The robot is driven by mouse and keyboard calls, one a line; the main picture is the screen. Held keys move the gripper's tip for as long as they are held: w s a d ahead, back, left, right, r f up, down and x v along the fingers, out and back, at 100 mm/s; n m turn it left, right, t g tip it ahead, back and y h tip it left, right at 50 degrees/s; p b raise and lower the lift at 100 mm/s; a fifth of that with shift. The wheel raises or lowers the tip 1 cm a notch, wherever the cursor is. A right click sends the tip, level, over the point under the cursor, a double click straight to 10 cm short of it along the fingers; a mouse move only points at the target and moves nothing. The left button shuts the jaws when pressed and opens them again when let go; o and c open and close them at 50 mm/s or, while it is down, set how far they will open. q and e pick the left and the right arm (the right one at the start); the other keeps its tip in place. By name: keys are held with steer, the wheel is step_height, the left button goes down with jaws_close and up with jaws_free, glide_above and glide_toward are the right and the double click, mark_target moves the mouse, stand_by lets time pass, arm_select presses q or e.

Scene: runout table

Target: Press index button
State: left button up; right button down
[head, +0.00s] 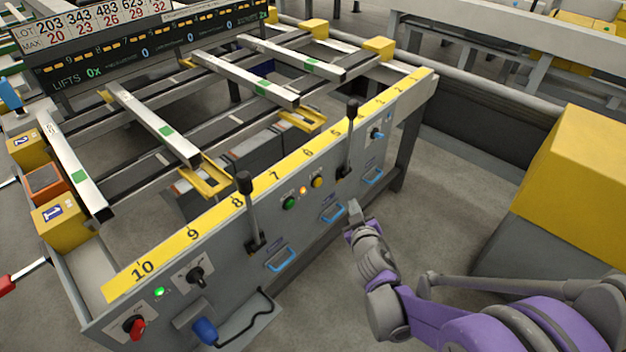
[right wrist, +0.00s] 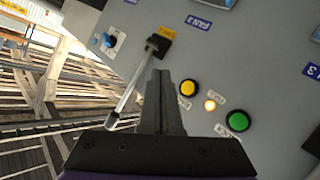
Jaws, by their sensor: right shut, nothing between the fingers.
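The front panel (head: 230,252) carries a green round button (head: 289,203) and a yellow round button (head: 317,182), with a small lit amber lamp (head: 303,190) between them. The right wrist view shows the yellow button (right wrist: 188,88), lamp (right wrist: 210,105) and green button (right wrist: 238,121) close by. Their small labels are not legible, so I cannot tell which is the index button. My right gripper (head: 354,208) is shut and empty, in front of the panel, right of the yellow button in the head view. In the wrist view its fingertips (right wrist: 161,76) appear beside the yellow button; contact cannot be told.
Two black levers (head: 350,130) (head: 247,200) stick up from the panel, one near my right gripper; it also shows in the wrist view (right wrist: 125,100). Blue handles (head: 334,212) sit low on the panel. A yellow block (head: 580,180) stands at right. Floor before the panel is open.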

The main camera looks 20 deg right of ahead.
mark_target(318, 182)
steer(key=shift+s, duration=0.1)
stand_by(0.3)
steer(key=w+a+p, duration=0.1)
steer(key=w+a, duration=0.2)
steer(key=w, duration=0.5)
steer(key=shift+w+a, duration=0.15)
steer(key=shift+a, duration=0.05)
stand_by(1.9)
steer(key=shift+w+a, duration=0.15)
steer(key=shift+w, duration=0.2)
